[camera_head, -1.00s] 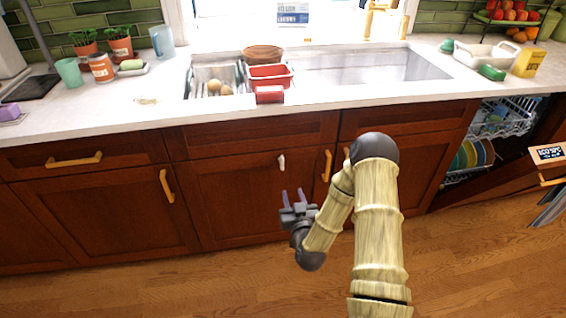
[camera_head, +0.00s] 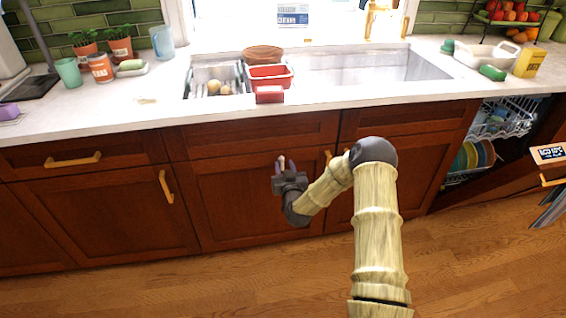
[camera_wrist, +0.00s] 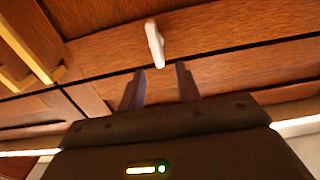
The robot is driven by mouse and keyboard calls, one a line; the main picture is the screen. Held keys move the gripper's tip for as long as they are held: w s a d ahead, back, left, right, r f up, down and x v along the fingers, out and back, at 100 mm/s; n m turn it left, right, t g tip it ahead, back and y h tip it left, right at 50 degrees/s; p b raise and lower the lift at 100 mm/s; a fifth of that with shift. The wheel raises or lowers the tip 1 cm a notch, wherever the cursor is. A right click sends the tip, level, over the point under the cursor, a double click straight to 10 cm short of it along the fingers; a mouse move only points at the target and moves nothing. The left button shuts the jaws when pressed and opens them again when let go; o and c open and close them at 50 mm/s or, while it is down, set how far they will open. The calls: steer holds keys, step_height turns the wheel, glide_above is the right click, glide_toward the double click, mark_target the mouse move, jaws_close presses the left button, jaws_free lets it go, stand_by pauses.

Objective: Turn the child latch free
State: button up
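The child latch is a small white tab (camera_wrist: 154,42) on the brown wooden cabinet front below the sink. In the wrist view it stands roughly upright, slightly tilted, just beyond my fingertips. In the head view the latch (camera_head: 282,159) is partly hidden behind my fingers. My gripper (camera_wrist: 160,72) is open and empty, its two dark fingers apart and pointing at the cabinet, with the latch ahead of the gap between them. In the head view my gripper (camera_head: 286,165) is in front of the cabinet door (camera_head: 235,205); I cannot tell whether it touches the latch.
A yellow handle (camera_wrist: 28,50) is at the left of the wrist view. The countertop (camera_head: 110,110) overhangs above, with a red basin (camera_head: 270,77) by the sink. An open dishwasher (camera_head: 485,150) is at the right. The floor (camera_head: 230,285) ahead is clear.

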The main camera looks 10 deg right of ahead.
mark_target(283, 160)
steer(key=shift+w, duration=1.7)
jaws_close()
